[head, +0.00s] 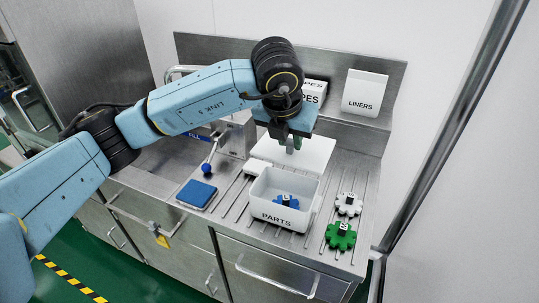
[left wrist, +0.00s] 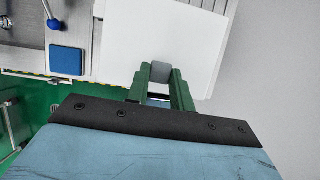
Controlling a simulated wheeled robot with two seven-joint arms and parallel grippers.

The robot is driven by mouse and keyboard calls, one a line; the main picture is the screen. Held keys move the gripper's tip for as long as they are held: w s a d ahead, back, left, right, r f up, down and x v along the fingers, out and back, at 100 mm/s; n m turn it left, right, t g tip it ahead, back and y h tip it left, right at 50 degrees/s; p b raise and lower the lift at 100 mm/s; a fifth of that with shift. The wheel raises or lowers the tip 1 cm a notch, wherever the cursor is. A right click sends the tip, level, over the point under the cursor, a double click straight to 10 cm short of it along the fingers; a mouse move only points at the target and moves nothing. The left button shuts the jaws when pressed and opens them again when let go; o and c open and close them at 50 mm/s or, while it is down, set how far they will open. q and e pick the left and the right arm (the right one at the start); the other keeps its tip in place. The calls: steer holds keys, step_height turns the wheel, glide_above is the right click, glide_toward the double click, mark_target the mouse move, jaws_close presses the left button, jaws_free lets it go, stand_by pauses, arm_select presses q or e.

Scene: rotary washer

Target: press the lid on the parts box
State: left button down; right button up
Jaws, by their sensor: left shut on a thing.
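The white open-topped parts box (head: 277,219), labelled PARTS, stands on the ribbed steel counter with a blue gear (head: 286,201) inside. The flat white lid (head: 318,152) shows just behind the box in the head view, and its surface fills much of the left wrist view (left wrist: 150,35). My left gripper (head: 291,146) points down at the lid. Its green fingers (left wrist: 160,80) are shut on the lid's grey knob (left wrist: 160,71). The box opening is not covered. The lid's underside and its exact height are hidden. My right gripper is not in view.
A green gear (head: 340,236) and a white gear (head: 351,206) lie right of the box. A blue pad (head: 197,194) and a blue-balled lever (head: 206,168) are to the left. A LINERS box (head: 364,92) is on the back panel.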

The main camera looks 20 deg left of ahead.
mark_target(282, 158)
arm_select(q)
steer(key=f, duration=0.1)
steer(key=s+f, duration=0.1)
steer(key=a+f, duration=0.1)
steer(key=shift+s+f+n, duration=0.2)
steer(key=shift+s+n, duration=0.1)
steer(key=shift+s, duration=0.1)
step_height(282, 158, down, 7)
steer(key=b, duration=0.5)
steer(key=shift+f, duration=0.2)
steer(key=shift+b, duration=0.3)
stand_by(0.4)
steer(key=shift+f+b, duration=0.4)
steer(key=shift+b, duration=0.45)
stand_by(0.9)
steer(key=c, duration=1.1)
jaws_free()
steer(key=shift+c, duration=0.2)
